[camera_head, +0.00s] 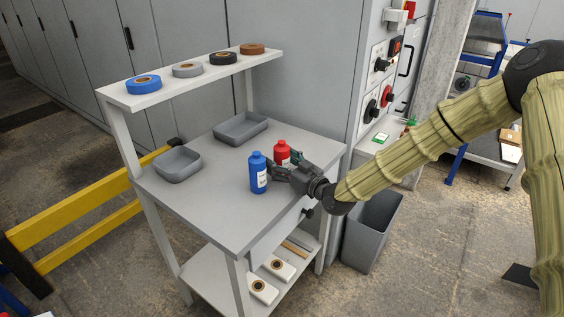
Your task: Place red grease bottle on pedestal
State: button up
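The red grease bottle (281,150) stands upright on the grey workbench top (205,205), its lower part hidden by my gripper. My gripper (284,163) is at the red bottle, reaching in from the right, with dark fingers on either side of its lower part. I cannot tell whether the fingers touch it. A blue bottle (258,175) with a white label stands upright just left of my gripper, very close to it. I cannot make out a thing that is clearly the pedestal.
A raised shelf (200,82) carries several tape rolls. A control cabinet (383,75) and a grey bin (371,245) stand right of the bench. The bench's front left is clear.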

jog(key=c, duration=1.3)
jog(key=shift+r, duration=0.1)
